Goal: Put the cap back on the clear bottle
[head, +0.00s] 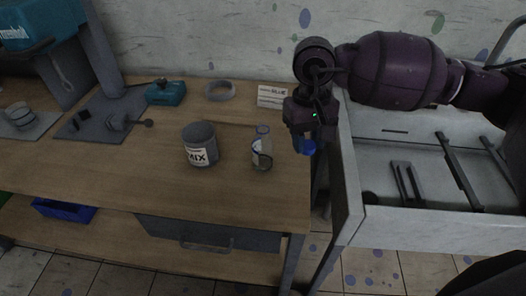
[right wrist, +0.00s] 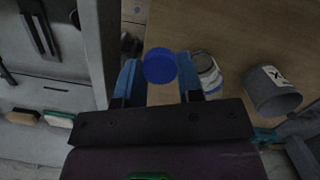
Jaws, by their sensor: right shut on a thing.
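The clear bottle (head: 262,150) stands upright and open at the top on the wooden table, near its right edge. In the right wrist view the bottle (right wrist: 207,72) shows beside the fingers, partly hidden by one of them. My right gripper (head: 305,144) is to the right of the bottle, around the table's right edge, and apart from it. It is shut on the blue cap (right wrist: 160,66), which sits between the two blue fingertips. In the head view the fingers and the cap blend together. My left gripper is not in view.
A grey MIX can (head: 200,146) stands left of the bottle. A grey ring (head: 220,91) and a white labelled block (head: 271,96) lie at the back. An open drawer unit (head: 388,219) with dark tools stands right of the table. The front of the tabletop is clear.

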